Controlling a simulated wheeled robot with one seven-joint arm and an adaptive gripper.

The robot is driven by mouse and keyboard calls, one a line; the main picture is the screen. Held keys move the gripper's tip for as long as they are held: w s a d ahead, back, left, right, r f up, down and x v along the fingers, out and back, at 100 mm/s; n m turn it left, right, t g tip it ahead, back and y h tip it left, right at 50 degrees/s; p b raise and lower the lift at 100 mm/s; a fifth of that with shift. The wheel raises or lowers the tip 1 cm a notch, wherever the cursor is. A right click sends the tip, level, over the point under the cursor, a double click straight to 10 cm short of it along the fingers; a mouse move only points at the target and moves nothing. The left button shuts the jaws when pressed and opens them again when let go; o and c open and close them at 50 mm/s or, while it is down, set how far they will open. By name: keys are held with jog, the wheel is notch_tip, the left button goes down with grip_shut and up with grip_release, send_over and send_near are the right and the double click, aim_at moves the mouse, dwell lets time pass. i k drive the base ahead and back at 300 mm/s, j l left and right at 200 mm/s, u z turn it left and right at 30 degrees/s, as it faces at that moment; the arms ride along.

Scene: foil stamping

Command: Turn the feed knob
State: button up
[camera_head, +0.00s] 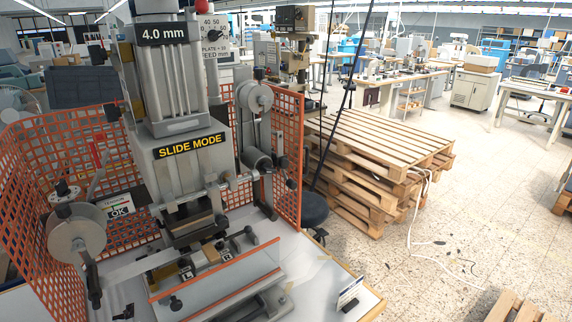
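The foil stamping machine (180,165) stands on a white-topped bench, with a "4.0 mm" label and a "SLIDE MODE" label on its front. A grey wheel (258,97) with a dark knob is at the machine's right side. A larger grey reel (77,236) with a black knob (64,189) on top is at the lower left. A sign partly hidden behind the machine (215,37) shows numbers and "FEED mm". A red ball (202,5) is above it. My gripper is not in view.
Orange mesh guards (288,155) stand left and right of the machine. A clear panel (215,270) crosses its front, and a small card (349,292) stands at the bench's right. Stacked wooden pallets (375,150) are to the right. Speckled floor (480,190) beyond is mostly clear, with a white cable.

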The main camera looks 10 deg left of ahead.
aim_at(251, 157)
jog(key=u, duration=1.05)
